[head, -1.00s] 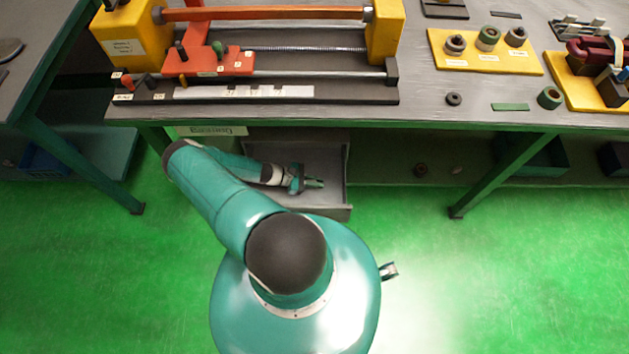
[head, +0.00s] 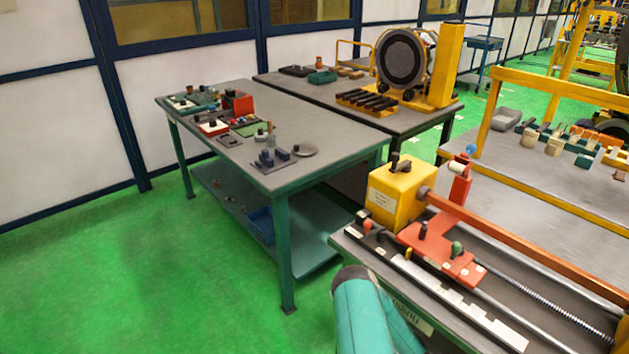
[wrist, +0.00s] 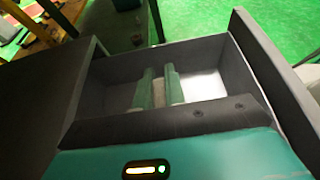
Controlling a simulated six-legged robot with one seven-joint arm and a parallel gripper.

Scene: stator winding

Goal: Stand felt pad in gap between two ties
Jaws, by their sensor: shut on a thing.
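In the wrist view, my gripper (wrist: 158,88) reaches into an open grey drawer (wrist: 108,72). Its two green fingers are close together, shut on a small pale piece (wrist: 160,92) that looks like the felt pad. The fingers hide most of this piece, so its shape is hard to tell. I cannot make out the two ties or the gap between them in either current view. In the head view only a teal part of my arm shows at the bottom edge; the gripper is out of that picture.
The winding bench (head: 352,238), with a yellow block (head: 395,192) and red carriage (head: 440,252), is at right. A grey table (head: 330,152) with small parts stands at centre left. Behind it is a table with a black ring (head: 403,58). Green floor is clear at left.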

